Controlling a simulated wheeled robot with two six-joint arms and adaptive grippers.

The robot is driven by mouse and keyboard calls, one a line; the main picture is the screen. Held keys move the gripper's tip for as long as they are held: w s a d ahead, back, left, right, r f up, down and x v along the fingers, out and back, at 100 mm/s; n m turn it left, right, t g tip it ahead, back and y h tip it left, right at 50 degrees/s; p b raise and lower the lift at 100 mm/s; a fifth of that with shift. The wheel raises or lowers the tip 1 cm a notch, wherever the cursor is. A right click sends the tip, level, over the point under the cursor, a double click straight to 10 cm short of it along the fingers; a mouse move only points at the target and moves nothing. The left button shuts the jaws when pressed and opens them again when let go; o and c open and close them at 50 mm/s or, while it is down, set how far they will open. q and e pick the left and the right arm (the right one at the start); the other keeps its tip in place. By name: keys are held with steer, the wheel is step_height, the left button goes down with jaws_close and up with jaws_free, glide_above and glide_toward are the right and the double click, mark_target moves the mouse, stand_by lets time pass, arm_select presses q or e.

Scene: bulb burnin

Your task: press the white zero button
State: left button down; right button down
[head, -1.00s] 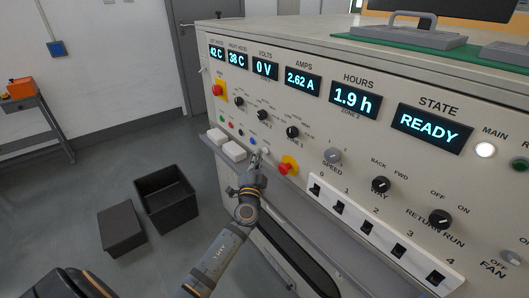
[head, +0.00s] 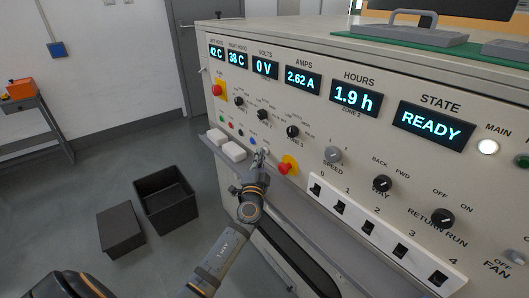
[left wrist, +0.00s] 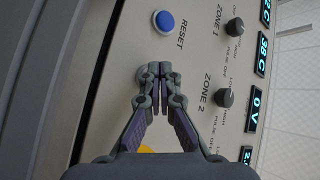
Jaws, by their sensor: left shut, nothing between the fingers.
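My left gripper (head: 260,156) is shut and empty, with its fingertips at the panel's lower button row, between the blue RESET button (head: 252,142) and the red and yellow stop button (head: 288,166). In the left wrist view, the shut fingertips (left wrist: 153,70) point at the panel below the blue RESET button (left wrist: 164,21). My right gripper is not in view.
A ledge with white blocks (head: 232,150) sits left of my gripper. Black bins (head: 165,200) stand on the floor.

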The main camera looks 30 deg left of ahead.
arm_select(q)
steer(key=shift+w, duration=0.1)
stand_by(0.4)
steer(key=shift+s+a, duration=0.25)
steer(key=shift+s, duration=0.5)
steer(key=shift+s+a, duration=0.3)
steer(key=shift+s, duration=0.5)
steer(key=shift+s+a, duration=0.35)
steer(key=shift+s, duration=0.4)
steer(key=shift+s+a, duration=0.3)
steer(key=shift+s, duration=0.5)
